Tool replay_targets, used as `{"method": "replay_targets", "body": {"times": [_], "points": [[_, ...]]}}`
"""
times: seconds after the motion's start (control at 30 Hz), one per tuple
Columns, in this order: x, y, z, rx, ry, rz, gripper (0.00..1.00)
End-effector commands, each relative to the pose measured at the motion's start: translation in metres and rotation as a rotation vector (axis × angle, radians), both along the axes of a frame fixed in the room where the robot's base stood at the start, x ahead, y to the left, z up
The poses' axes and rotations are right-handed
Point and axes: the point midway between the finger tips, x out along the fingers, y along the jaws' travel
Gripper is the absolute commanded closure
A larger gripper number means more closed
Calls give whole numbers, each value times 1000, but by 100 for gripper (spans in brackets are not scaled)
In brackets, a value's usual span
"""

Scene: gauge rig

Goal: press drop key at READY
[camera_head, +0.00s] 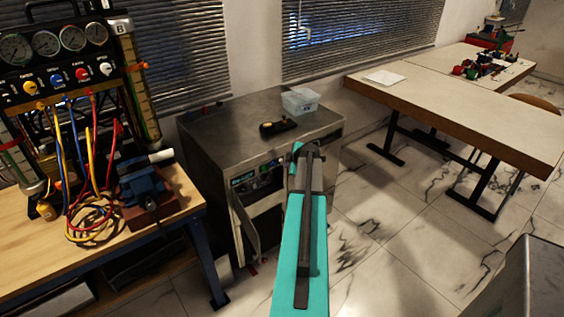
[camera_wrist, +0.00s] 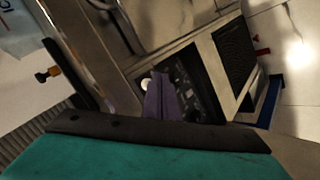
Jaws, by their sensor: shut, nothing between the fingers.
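A grey metal machine (camera_head: 215,145) stands in the middle of the head view. Its front has a dark control panel (camera_head: 258,178) with a small display (camera_head: 243,180) and several small knobs or keys. The display text is too small to read, and I cannot tell which key is the drop key. My teal arm covers the panel's right side in the head view. In the wrist view my gripper (camera_wrist: 160,80) is shut and empty, in front of the dark panel (camera_wrist: 197,85). A pale round spot (camera_wrist: 147,84) shows beside the fingertips. I cannot tell whether they touch anything.
A clear plastic tub (camera_head: 299,101) and a dark device (camera_head: 278,126) sit on the machine top. An open flap (camera_head: 244,232) hangs below the panel. A gauge rig (camera_head: 50,72) and blue vise (camera_head: 146,184) stand on the left bench. A long table (camera_head: 460,110) stands right.

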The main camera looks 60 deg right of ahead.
Motion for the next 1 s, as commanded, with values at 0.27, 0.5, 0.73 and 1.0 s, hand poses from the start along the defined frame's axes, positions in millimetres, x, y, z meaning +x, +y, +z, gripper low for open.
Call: {"method": "replay_targets", "body": {"times": [0.27, 0.5, 0.73, 1.0], "points": [[0, 0, 0, 0, 0, 0, 100], [0, 0, 0, -1, 0, 1, 100], [3, 0, -1, 0, 0, 1, 100], [9, -2, -1, 0, -1, 1, 100]]}}
